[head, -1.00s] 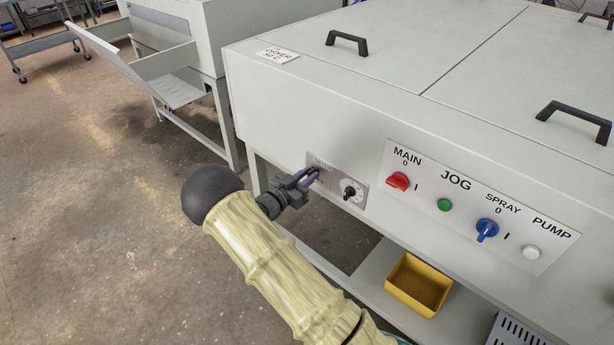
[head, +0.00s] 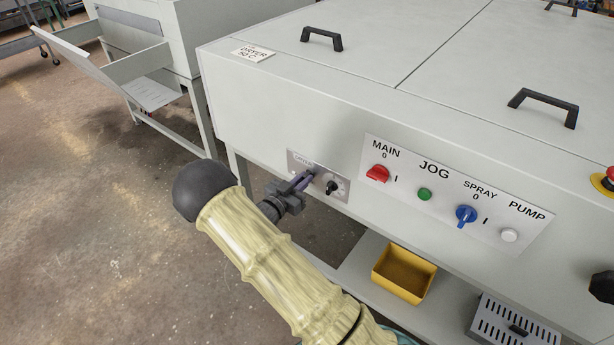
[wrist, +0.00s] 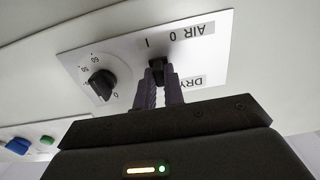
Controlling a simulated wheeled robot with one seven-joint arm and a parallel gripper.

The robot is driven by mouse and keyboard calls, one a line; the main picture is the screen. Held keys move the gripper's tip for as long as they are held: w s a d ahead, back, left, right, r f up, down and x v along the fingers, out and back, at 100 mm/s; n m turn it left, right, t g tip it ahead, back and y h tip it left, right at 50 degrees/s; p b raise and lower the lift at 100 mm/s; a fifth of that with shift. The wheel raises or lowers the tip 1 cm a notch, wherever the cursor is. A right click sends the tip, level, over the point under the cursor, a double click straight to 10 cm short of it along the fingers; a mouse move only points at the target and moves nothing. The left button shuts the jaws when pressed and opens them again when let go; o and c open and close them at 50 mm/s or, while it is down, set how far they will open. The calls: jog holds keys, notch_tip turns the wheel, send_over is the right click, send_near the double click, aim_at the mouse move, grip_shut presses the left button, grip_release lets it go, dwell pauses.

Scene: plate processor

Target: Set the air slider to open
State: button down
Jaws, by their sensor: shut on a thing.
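The air slider (wrist: 158,64) is a small black knob on a grey panel (wrist: 120,45) labelled AIR, 0 and I, upside down in the wrist view. My gripper (wrist: 158,76) is shut on the knob, with its two ribbed fingers on either side of it. The knob appears nearer the I mark than the 0, though the fingers partly cover it and its slot. In the head view my gripper (head: 310,177) reaches the left part of this panel, and the knob is hidden there by the fingers.
A black dial (wrist: 101,86) sits close beside the slider on the same panel. Right of it are the red main switch (head: 377,174), green jog button (head: 425,194), blue spray switch (head: 466,215) and white pump button (head: 508,235). A yellow bin (head: 403,272) stands on the shelf below.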

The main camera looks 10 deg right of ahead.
jog(key=shift+s+d, duration=0.15)
jog(key=shift+d, duration=0.05)
jog(key=c, duration=1.5)
grip_release()
jog(key=shift+s, duration=0.1)
jog(key=shift+a, duration=0.15)
jog(key=v, duration=1.7)
jog(key=shift+s+a, duration=0.1)
